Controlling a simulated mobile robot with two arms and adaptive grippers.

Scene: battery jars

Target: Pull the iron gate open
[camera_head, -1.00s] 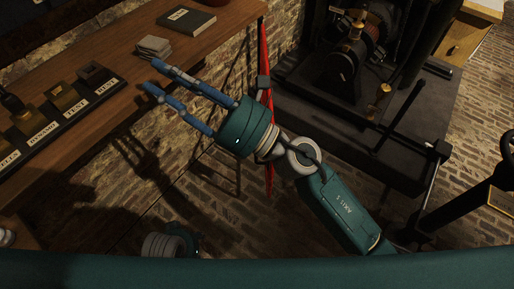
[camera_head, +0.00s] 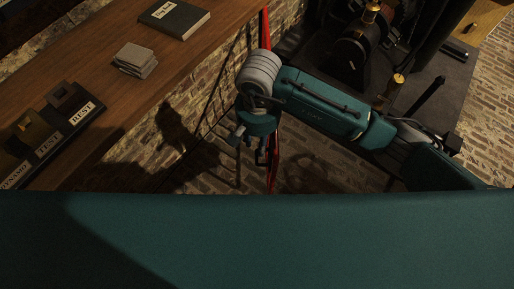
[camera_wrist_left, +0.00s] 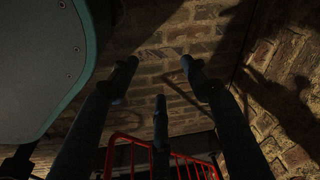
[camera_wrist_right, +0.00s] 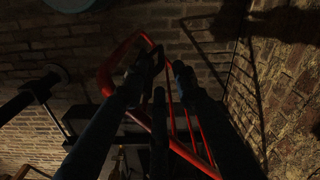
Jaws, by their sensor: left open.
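The red iron gate (camera_head: 272,176) shows almost edge-on in the head view, as a thin upright strip. In the right wrist view its red frame (camera_wrist_right: 118,62) and bars stand close around my fingers. It also shows low in the left wrist view (camera_wrist_left: 182,157). My right gripper (camera_head: 250,146) points down beside the gate. Its fingertips (camera_wrist_right: 168,66) overlap the gate's frame in the right wrist view; I cannot tell whether they grip it. My left gripper (camera_wrist_left: 159,62) is open and empty, with the gate beyond its fingers; it is out of the head view.
A wooden bench (camera_head: 110,56) on the left bears a dark book (camera_head: 174,18), a grey stack (camera_head: 135,60) and labelled blocks. Dark machinery (camera_head: 352,55) stands at the upper right. Brick wall and brick floor (camera_head: 310,165) lie around the gate.

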